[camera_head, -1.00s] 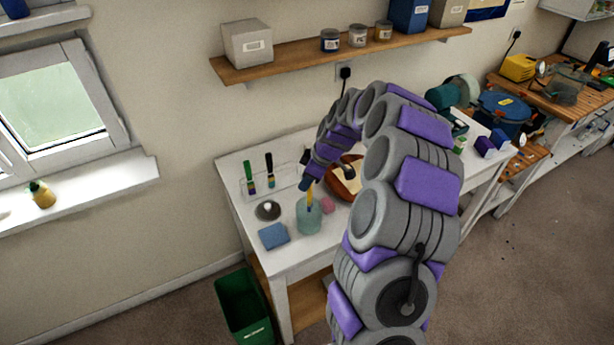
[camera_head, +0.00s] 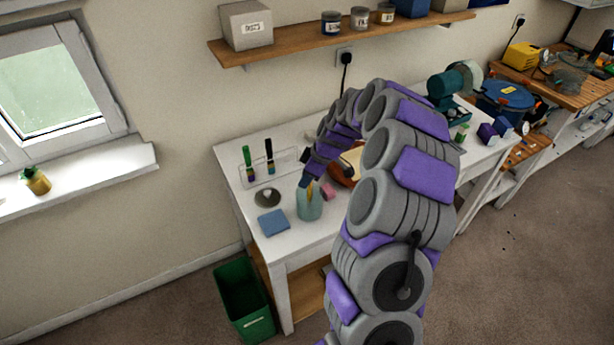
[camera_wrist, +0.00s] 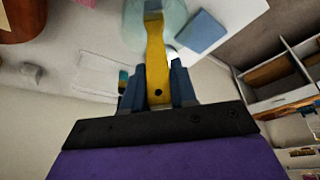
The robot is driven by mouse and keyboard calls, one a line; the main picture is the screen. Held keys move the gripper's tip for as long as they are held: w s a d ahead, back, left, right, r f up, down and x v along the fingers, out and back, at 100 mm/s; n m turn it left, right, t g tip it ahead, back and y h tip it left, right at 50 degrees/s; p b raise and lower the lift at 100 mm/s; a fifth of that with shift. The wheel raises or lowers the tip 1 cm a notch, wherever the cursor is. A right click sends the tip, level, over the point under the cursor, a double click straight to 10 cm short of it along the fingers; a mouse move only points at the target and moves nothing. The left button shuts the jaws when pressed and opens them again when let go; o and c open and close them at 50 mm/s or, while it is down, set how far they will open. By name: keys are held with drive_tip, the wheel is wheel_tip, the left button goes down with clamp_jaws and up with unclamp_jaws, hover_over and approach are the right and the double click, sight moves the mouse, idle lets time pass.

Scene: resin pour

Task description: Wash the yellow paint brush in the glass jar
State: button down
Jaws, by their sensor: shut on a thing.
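The yellow paint brush (camera_wrist: 154,45) is held in my gripper (camera_wrist: 157,85), its handle between the two blue-grey fingers in the wrist view. In the head view the brush (camera_head: 310,189) points down into the glass jar (camera_head: 309,208), and its lower part is inside the jar. The pale blue-green jar stands upright on the white table; it also shows at the top of the wrist view (camera_wrist: 172,14). My gripper (camera_head: 308,182) is just above the jar's rim. I cannot tell whether the bristles touch the bottom.
A blue sponge-like block (camera_head: 273,222) and a round grey disc (camera_head: 267,198) lie left of the jar. A pink block (camera_head: 328,191) is close on its right. A green bin (camera_head: 244,300) is on the floor.

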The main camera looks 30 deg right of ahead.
drive_tip(key=shift+f, duration=0.3)
idle(0.5)
drive_tip(key=shift+b, duration=0.3)
